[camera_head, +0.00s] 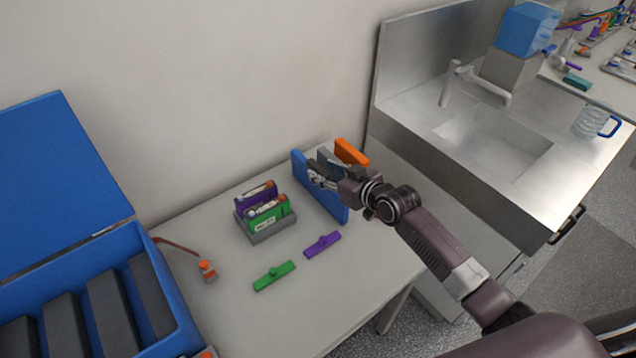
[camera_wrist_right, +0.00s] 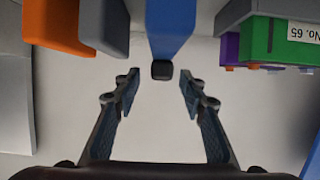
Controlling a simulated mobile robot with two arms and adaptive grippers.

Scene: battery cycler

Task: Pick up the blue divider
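The blue divider (camera_head: 334,206) stands upright on the table, left of a grey and an orange panel. In the right wrist view the blue divider (camera_wrist_right: 171,22) is at top centre, edge toward me, with a small dark block at its end. My right gripper (camera_wrist_right: 160,80) is open and empty, its fingertips on either side of that dark block, with gaps showing on both sides. In the head view my right gripper (camera_head: 318,180) is at the divider's upper part and hides some of it. My left gripper is not in view.
The orange panel (camera_head: 351,153) and grey panel (camera_wrist_right: 104,25) stand close by. A grey tray (camera_head: 270,232) holds purple and green packs. Green (camera_head: 274,276) and purple (camera_head: 322,244) clips lie in front. A blue case (camera_head: 160,320) is left; a sink (camera_head: 490,142) is right.

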